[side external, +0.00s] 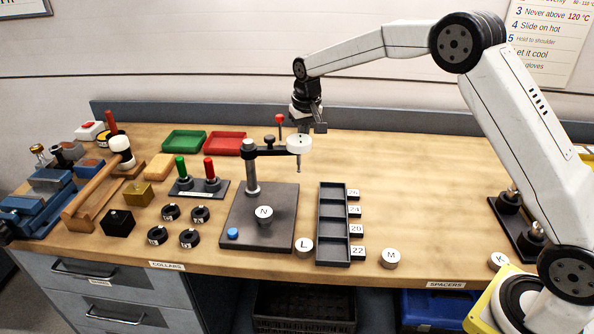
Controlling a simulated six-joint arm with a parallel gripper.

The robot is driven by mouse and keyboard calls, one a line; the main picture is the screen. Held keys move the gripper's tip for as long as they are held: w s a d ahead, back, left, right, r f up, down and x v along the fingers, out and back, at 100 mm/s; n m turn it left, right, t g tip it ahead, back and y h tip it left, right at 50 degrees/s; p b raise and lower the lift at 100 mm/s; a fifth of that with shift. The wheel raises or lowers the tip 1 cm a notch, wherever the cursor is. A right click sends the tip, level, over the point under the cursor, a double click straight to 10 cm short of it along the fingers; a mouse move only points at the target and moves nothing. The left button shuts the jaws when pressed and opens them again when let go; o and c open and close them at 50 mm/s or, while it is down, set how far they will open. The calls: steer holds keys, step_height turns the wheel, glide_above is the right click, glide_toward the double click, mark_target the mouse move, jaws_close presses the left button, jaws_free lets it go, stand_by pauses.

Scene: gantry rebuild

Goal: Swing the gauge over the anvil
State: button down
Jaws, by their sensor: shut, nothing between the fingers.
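The gauge (299,144) has a white round head and a thin stem pointing down. It hangs on a black arm (268,151) clamped to a grey post (252,175) on a dark base plate (283,230). The gauge is out to the right of a round piece marked N (264,212) on the plate. I see no separate anvil; whether it lies under N, I cannot tell. My gripper (312,128) is shut and empty, pointing down close above the gauge head. Whether they touch is unclear. A red-topped pin (279,121) rises from the gauge arm to its left.
A black slotted tray (331,255) lies right of the plate, with spacers L (304,246) and M (391,257) near it. Black collars (170,212) and a stand with green and red handles (198,189) lie left. The table right of the tray is mostly clear.

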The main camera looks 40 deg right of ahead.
steer(key=shift+s+a, duration=0.25)
steer(key=shift+s, duration=0.25)
steer(key=shift+s+a, duration=0.2)
steer(key=shift+s, duration=0.3)
steer(key=shift+a, duration=0.1)
